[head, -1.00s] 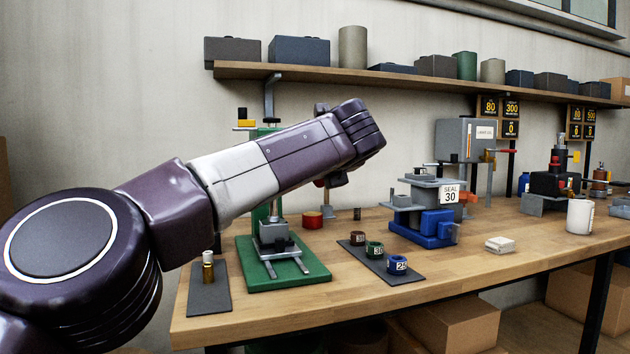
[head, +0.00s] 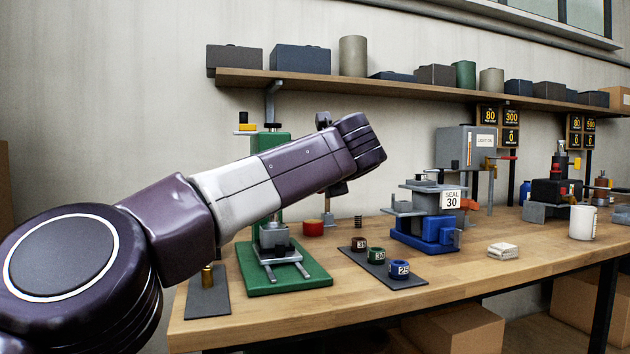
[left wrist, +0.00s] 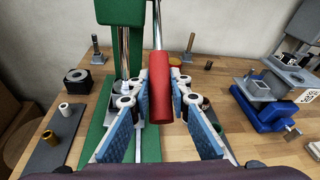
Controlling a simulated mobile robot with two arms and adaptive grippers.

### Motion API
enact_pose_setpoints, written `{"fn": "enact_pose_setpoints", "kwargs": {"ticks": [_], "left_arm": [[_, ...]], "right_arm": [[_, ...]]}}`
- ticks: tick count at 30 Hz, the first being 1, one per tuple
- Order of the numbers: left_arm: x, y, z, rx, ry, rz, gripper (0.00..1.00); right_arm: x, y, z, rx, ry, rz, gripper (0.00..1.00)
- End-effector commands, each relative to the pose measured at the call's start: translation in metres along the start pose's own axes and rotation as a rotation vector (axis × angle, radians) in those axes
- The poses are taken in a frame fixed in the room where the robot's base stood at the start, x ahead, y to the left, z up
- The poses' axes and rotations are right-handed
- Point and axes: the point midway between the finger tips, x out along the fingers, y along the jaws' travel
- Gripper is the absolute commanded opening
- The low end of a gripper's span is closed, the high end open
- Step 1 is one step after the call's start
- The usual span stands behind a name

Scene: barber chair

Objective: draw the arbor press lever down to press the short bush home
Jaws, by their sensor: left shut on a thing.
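The green arbor press (head: 285,278) stands at the bench's left end, its column largely behind my left arm in the head view. Its lever ends in a red grip (left wrist: 160,75), seen in the left wrist view. My left gripper (left wrist: 160,90) is shut on this grip, a blue-padded finger on each side. The head view shows the gripper's wrist in front of the press, with the fingers hidden. A grey block (head: 274,237) sits on the press base; I cannot tell how the short bush sits there. My right gripper is not in view.
A dark mat (head: 207,302) with a brass piece (head: 207,274) lies left of the press. Another mat to the right holds several numbered rings (head: 376,255). A blue fixture (head: 428,232) stands farther right. The shelf (head: 400,88) runs above.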

Motion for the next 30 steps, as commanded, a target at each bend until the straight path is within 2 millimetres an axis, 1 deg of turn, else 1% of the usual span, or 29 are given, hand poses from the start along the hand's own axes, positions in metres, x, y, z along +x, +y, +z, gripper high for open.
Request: {"fn": "enact_pose_setpoints", "kwargs": {"ticks": [1, 3, 4, 8, 9, 17, 20, 23, 26, 30], "left_arm": [[0.003, 0.0, -0.012, 0.009, 0.02, 0.006, 0.0], [0.003, 0.0, -0.012, 0.009, 0.02, 0.006, 0.0], [0.003, 0.0, -0.012, 0.009, 0.02, 0.006, 0.2], [0.003, 0.0, -0.01, 0.007, 0.017, 0.005, 0.34], [0.002, 0.0, -0.009, 0.006, 0.016, 0.005, 0.36], [0.001, 0.0, -0.005, 0.003, 0.01, 0.003, 0.36], [-0.002, 0.0, -0.005, 0.003, 0.009, 0.001, 0.36], [-0.01, 0.0, -0.004, 0.003, 0.009, 0.001, 0.36], [-0.022, 0.0, -0.004, 0.003, 0.009, 0.0, 0.36], [-0.046, -0.001, -0.004, 0.005, 0.009, -0.001, 0.36]], "right_arm": [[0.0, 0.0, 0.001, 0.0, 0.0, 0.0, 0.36], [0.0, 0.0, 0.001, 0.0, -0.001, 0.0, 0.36], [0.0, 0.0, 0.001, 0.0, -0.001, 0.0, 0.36], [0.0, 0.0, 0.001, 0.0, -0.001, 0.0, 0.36], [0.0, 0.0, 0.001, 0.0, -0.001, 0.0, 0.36], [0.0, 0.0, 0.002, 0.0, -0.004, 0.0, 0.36], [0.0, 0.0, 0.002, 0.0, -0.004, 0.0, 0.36], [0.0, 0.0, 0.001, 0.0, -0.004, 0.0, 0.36], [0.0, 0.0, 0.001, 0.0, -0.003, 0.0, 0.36], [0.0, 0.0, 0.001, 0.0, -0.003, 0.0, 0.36]]}}
